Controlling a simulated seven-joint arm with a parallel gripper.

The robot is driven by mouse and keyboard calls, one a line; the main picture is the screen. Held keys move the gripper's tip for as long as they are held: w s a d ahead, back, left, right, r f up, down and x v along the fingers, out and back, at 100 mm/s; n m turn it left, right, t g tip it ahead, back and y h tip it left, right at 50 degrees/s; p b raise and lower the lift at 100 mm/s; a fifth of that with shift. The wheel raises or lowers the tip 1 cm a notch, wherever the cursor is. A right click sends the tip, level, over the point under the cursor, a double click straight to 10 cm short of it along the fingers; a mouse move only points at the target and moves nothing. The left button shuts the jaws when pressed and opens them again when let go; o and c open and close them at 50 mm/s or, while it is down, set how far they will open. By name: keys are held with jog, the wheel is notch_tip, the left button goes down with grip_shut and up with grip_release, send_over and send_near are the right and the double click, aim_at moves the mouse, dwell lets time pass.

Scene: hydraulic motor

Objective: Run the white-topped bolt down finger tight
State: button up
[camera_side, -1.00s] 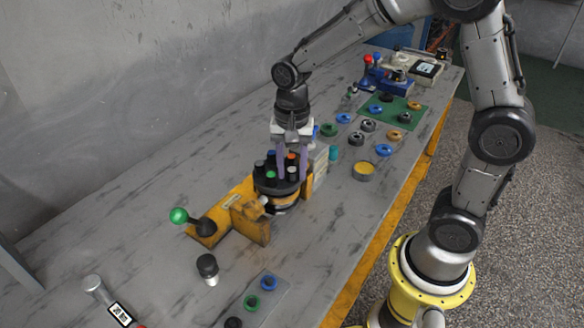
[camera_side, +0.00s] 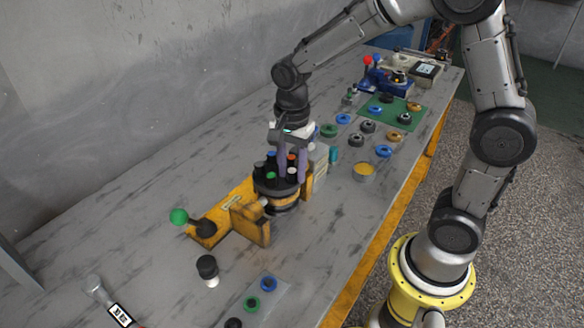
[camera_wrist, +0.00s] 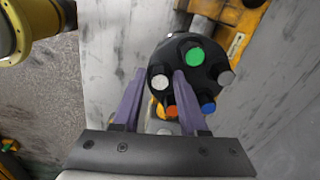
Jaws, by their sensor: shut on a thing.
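The black round motor head (camera_side: 277,187) sits in the yellow fixture, with several colour-topped bolts standing in its top. The white-topped bolt (camera_wrist: 160,82) is at the rim of the head in the wrist view. My gripper (camera_wrist: 158,76) has its two purple fingers on either side of this bolt and is shut on it. In the side view, my gripper (camera_side: 292,166) points down over the head, and its fingers partly hide the bolts. Green (camera_wrist: 195,57), grey (camera_wrist: 225,78), blue (camera_wrist: 208,107) and orange (camera_wrist: 172,112) tops show nearby. How deep the bolt sits is unclear.
The yellow fixture (camera_side: 250,222) has a green-knobbed lever (camera_side: 180,216) at left. A black-topped part (camera_side: 208,268) stands in front. The front middle of the grey table is clear.

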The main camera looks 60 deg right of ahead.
aim_at(292, 171)
jog(key=m, duration=0.4)
dwell(0.4)
jog(key=m, duration=0.3)
jog(key=shift+m, duration=0.3)
jog(key=o, duration=0.6)
jog(key=shift+r, duration=2.25)
